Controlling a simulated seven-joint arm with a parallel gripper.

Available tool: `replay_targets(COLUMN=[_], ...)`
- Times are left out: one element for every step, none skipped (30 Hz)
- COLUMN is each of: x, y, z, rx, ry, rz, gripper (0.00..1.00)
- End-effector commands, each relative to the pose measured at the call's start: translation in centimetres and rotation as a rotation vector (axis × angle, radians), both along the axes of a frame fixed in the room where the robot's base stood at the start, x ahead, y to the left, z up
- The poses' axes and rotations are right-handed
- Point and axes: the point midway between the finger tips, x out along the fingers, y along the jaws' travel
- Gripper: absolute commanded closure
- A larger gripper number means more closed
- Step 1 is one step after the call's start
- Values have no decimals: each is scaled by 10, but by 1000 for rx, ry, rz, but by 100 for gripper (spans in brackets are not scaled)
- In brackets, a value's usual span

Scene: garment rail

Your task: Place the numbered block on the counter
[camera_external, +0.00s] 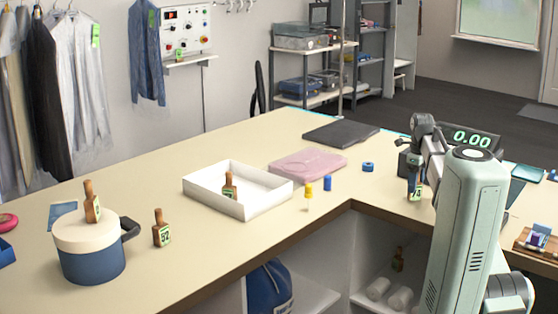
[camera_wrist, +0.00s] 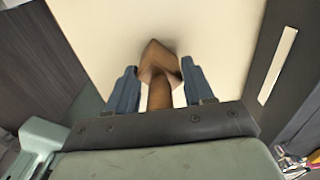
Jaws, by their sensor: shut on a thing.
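My gripper (camera_wrist: 158,74) is shut on a brown bottle-shaped block (camera_wrist: 158,60), with one blue finger on each side of its neck. In the external view my gripper (camera_external: 414,183) points down over the right part of the counter (camera_external: 385,189). The held block (camera_external: 417,193) shows there as a small brown shape with a green label, partly hidden by the fingers and arm. I cannot tell whether its base touches the counter. Similar labelled blocks stand on the counter (camera_external: 161,230), on the blue pot's lid (camera_external: 91,203) and in the white tray (camera_external: 230,187).
A blue tape roll (camera_external: 368,167), a blue cylinder (camera_external: 327,183) and a yellow-topped bottle (camera_external: 309,196) stand left of my gripper. A display reading 0.00 (camera_external: 472,138) is behind it. A pink folded cloth (camera_external: 308,164) lies by the tray. Bare counter lies left of my gripper.

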Motion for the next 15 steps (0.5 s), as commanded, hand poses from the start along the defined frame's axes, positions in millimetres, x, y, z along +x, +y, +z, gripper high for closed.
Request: replay_targets(x=[0,0,0,0,0,0,0,0,0,0,0,0,0,0,0], y=[0,0,0,0,0,0,0,0,0,0,0,0,0,0,0], z=[0,-1,-2,-3,-3,-2,-2,-2,-2,-2,-2,-2,-2,-2,-2], rx=[0,0,0,0,0,0,0,0,0,0,0,0,0,0,0], ry=[0,0,0,0,0,0,0,0,0,0,0,0,0,0,0], rz=[0,0,0,0,0,0,0,0,0,0,0,0,0,0,0], gripper=[87,87,87,87,47,43,40,38,34,31,28,24,22,22,22])
